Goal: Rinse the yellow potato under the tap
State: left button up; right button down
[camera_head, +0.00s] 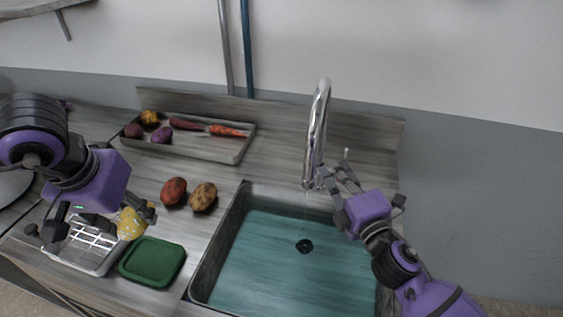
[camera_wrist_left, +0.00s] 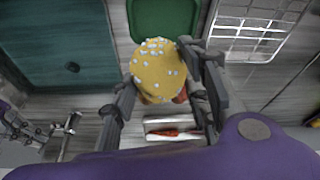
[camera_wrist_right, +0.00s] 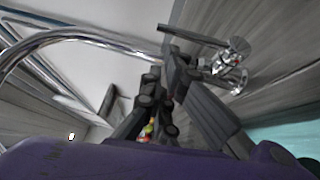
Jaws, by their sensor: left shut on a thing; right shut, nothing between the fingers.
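The yellow potato (camera_head: 131,223) is in my left gripper (camera_head: 105,222), held above the counter between the wire rack and the green lid-like block. In the left wrist view the potato (camera_wrist_left: 158,72) has white specks on it and sits between the fingers (camera_wrist_left: 158,95). The chrome tap (camera_head: 317,130) stands behind the sink (camera_head: 232,225). A faint thin line hangs below its spout, perhaps water. My right gripper (camera_head: 342,178) is shut and empty beside the tap, close to its lever. In the right wrist view the lever (camera_wrist_right: 190,36) passes near the fingers (camera_wrist_right: 150,105); I cannot tell whether they touch.
A tray (camera_head: 190,147) at the back holds carrots and other vegetables. A red potato (camera_head: 173,191) and a brown potato (camera_head: 203,197) lie left of the sink. The wire rack (camera_head: 90,246) and green block (camera_head: 152,262) are at the front left. The basin is clear around its drain (camera_head: 304,246).

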pick_arm(q)
jog(key=shift+r, duration=0.15)
pick_arm(e)
jog(key=shift+w+d, duration=0.25)
jog(key=shift+w, duration=0.25)
